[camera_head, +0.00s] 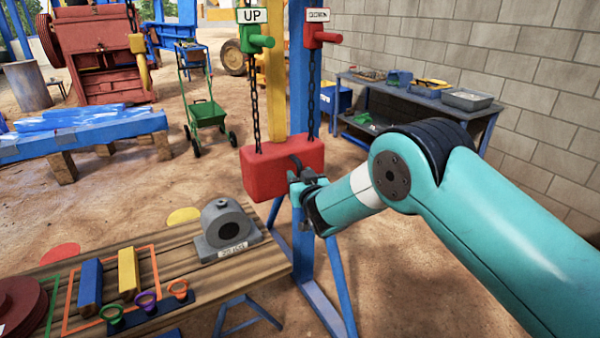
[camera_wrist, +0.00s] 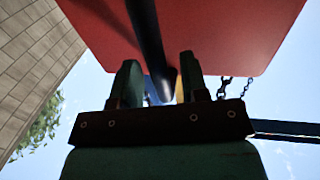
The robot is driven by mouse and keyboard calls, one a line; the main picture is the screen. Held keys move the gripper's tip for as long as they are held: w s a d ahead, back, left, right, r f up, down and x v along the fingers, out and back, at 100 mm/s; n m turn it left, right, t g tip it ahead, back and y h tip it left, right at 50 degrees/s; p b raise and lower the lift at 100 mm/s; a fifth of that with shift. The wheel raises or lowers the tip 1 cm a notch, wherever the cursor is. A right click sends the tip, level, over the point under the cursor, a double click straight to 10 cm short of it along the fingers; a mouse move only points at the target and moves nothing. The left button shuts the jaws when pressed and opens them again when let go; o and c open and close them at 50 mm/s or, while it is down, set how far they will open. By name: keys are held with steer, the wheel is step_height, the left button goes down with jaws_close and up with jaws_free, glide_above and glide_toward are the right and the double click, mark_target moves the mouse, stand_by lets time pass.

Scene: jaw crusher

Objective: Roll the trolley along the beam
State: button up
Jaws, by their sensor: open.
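A red block (camera_head: 270,175) hangs in front of a blue post, with a chain (camera_head: 255,115) running up from each side to the levers above. A dark curved bar (camera_head: 295,162) sticks out from its face near my gripper (camera_head: 303,187). In the wrist view the red block (camera_wrist: 225,35) fills the top, and the dark bar (camera_wrist: 147,40) runs down between the two fingers of my gripper (camera_wrist: 158,82). The fingers are open, one on each side of the bar; whether they touch it I cannot tell. No beam or trolley can be clearly made out.
A green lever (camera_head: 257,40) marked UP and a red lever (camera_head: 322,37) sit above the block. A wooden bench (camera_head: 215,285) with a grey bearing housing (camera_head: 225,228) stands at lower left. A blue-legged table (camera_head: 415,95) stands along the block wall.

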steer(key=shift+w, duration=0.1)
steer(key=shift+c, duration=0.2)
jaws_close()
steer(key=shift+a+f, duration=0.1)
